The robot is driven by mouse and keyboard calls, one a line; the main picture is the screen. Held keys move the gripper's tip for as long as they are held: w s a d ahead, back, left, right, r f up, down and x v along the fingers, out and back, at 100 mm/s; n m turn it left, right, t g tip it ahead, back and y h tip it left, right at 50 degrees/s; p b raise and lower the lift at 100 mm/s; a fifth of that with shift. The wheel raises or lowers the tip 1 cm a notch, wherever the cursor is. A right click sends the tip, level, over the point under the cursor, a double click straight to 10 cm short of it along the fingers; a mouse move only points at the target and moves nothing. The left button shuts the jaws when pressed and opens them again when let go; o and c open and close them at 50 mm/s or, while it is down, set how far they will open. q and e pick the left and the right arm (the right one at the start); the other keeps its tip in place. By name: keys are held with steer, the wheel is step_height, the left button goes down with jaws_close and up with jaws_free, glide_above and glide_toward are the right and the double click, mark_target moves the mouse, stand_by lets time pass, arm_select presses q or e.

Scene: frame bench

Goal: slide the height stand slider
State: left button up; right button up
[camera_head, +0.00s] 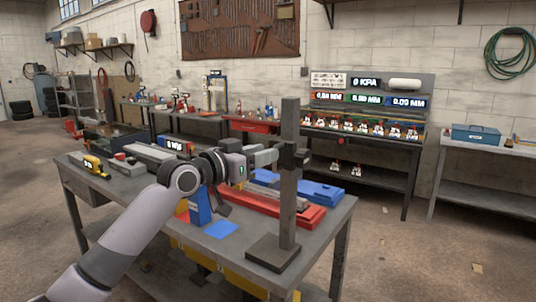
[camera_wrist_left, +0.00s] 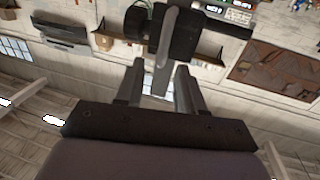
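The height stand has a tall dark upright post (camera_head: 290,185) on a square base (camera_head: 273,252) at the bench's front right corner. Its slider (camera_head: 297,154) is a dark block around the post, a little above mid-height. In the left wrist view the dark block (camera_wrist_left: 183,36) is just ahead, with a grey bar (camera_wrist_left: 164,55) running from it toward me. My left gripper (camera_head: 272,156) is at the slider's left side. In the wrist view its fingers (camera_wrist_left: 159,84) are apart, one on each side of the bar, with gaps visible. My right gripper is not in view.
The grey workbench (camera_head: 130,187) holds a red tray (camera_head: 310,217), a blue case (camera_head: 318,190), a blue bottle-like object (camera_head: 200,207) and a yellow tool (camera_head: 92,164). The tray and case lie close behind the post. Open floor lies right of the bench.

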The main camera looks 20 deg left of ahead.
arm_select(q)
steer(key=shift+b+v, duration=0.35)
steer(key=shift+v, duration=1.7)
steer(key=s+d+f+n+g+y, duration=0.1)
steer(key=s+f, duration=0.2)
steer(key=f, duration=0.7)
steer(key=s+f+n+y, duration=0.1)
steer(key=s+f, duration=0.3)
steer(key=f, duration=0.6)
steer(key=s+d+f+n+g+y, duration=0.1)
steer(key=s+f, duration=0.2)
steer(key=f, duration=0.7)
steer(key=s+a+f+g+y, duration=0.1)
steer(key=s+f+y, duration=0.1)
steer(key=s+f, duration=0.6)
steer(key=s+a+f+g+y, duration=0.1)
steer(key=s+f+g+y, duration=0.1)
steer(key=s+f, duration=0.7)
steer(key=s, duration=0.6)
steer(key=shift+s+f+n, duration=0.3)
steer(key=shift+s+n, duration=0.05)
steer(key=shift+n, duration=0.05)
